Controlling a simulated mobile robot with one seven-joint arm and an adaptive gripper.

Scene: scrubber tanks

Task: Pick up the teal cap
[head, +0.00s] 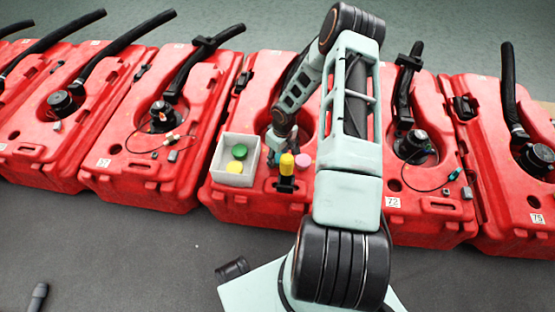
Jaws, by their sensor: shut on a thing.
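My gripper (274,158) points down over the red tank (232,202) in the middle, just right of the white bin. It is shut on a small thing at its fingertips. This appears to be the teal cap, but it is mostly hidden and too small to make out clearly. No other teal cap shows. My fingertips are low, close to the tank's top, and I cannot tell whether the cap is clear of it.
The white bin (222,178) holds a green cap (239,152) and a yellow cap (234,167). More red tanks with black hoses line both sides.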

